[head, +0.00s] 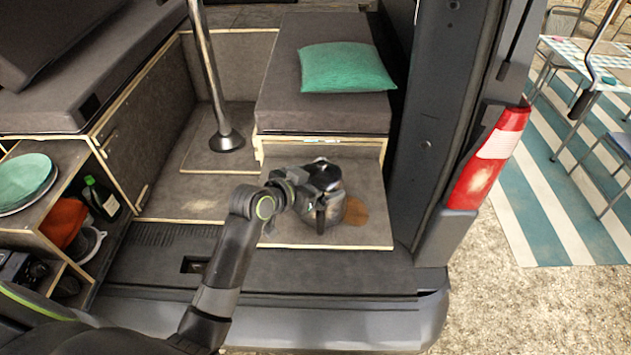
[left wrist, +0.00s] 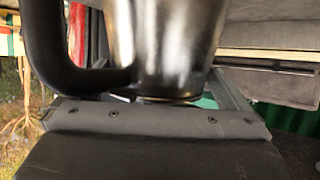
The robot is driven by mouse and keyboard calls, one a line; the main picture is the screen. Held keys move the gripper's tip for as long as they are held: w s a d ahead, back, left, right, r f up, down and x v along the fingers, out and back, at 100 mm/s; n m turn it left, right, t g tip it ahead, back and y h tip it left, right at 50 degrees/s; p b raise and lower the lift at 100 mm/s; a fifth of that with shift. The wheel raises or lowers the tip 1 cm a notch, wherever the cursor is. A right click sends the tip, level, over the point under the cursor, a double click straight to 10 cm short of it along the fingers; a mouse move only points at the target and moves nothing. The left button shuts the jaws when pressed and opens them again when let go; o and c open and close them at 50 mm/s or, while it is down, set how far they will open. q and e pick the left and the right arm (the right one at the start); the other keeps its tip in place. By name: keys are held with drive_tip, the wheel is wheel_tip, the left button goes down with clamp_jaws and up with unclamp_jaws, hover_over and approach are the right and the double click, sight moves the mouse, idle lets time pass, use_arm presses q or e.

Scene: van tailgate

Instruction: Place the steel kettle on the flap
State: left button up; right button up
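The steel kettle (head: 334,207) is in the head view above the right part of the grey flap (head: 285,235). It looks upright; my gripper partly hides it, and I cannot tell whether its base touches the surface. My left gripper (head: 319,204) is at the kettle's near left side. In the left wrist view the shiny kettle body (left wrist: 165,42) fills the middle, close to the gripper, with its black handle (left wrist: 45,60) looping at the left. The fingers are mostly hidden, so their grip is unclear. My right gripper is out of view.
A round brown patch or board (head: 356,212) lies beside the kettle. A bench with a green cushion (head: 345,68) stands behind. A black-based metal post (head: 227,141) rises to the left. Open shelves with a green bottle (head: 101,198) are at far left. The van's side and tail light (head: 490,158) bound the right.

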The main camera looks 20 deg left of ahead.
use_arm(q)
drive_tip(key=shift+r, duration=0.25)
drive_tip(key=shift+s+a, duration=0.1)
drive_tip(key=shift+s, duration=0.15)
drive_tip(key=b+v, duration=0.1)
drive_tip(key=v, duration=1)
drive_tip(key=shift+s+b, duration=0.2)
drive_tip(key=shift+b, duration=0.15)
drive_tip(key=shift+a+r, duration=0.1)
